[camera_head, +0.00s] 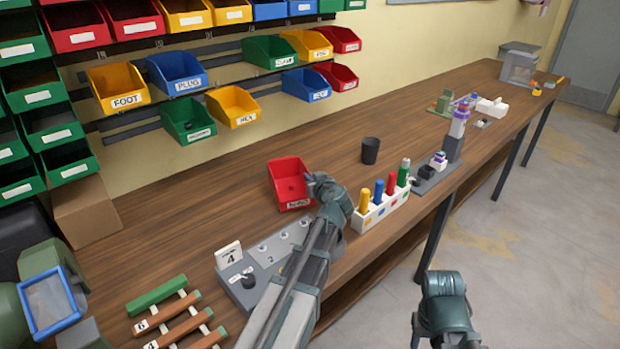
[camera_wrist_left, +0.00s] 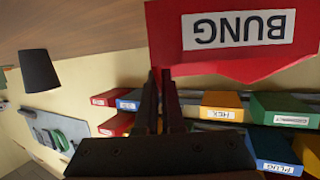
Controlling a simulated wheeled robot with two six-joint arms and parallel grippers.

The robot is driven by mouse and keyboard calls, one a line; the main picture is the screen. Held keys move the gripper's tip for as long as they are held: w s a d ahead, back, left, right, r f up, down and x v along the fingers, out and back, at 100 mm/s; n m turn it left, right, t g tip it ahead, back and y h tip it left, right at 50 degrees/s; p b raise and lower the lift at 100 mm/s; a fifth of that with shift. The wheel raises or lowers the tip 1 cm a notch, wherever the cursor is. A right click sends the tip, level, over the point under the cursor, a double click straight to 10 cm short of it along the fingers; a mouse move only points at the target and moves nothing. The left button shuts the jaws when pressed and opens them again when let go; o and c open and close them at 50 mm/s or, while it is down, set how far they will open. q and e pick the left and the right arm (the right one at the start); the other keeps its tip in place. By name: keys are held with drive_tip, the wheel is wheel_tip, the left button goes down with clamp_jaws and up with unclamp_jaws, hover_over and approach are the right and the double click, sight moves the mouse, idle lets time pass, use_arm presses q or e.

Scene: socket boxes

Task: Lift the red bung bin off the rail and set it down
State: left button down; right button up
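The red bung bin (camera_head: 287,188) is over the wooden bench, in front of the wall racks. In the head view I cannot tell whether its base touches the bench. In the left wrist view, the bin (camera_wrist_left: 160,40) shows close up with its BUNG label upside down. My left gripper (camera_head: 313,182) is at the bin's front. In the wrist view its two dark fingers (camera_wrist_left: 164,80) are close together at the bin's rim, with the lip apparently between them. My right arm shows at the lower right; its fingers are not visible.
The rail (camera_head: 130,118) carries yellow, blue and green bins. A dark cup (camera_head: 370,150) stands right of the red bin. A white block with coloured pegs (camera_head: 380,211) and a grey numbered board (camera_head: 268,250) are nearer the front edge.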

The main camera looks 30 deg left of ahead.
use_arm(q)
drive_tip(key=shift+f+b, duration=0.5)
drive_tip(key=shift+f, duration=0.05)
use_arm(e)
drive_tip(key=shift+f, duration=0.55)
use_arm(q)
drive_tip(key=c, duration=1)
unclamp_jaws()
drive_tip(key=shift+r, duration=0.1)
use_arm(e)
drive_tip(key=shift+r, duration=0.15)
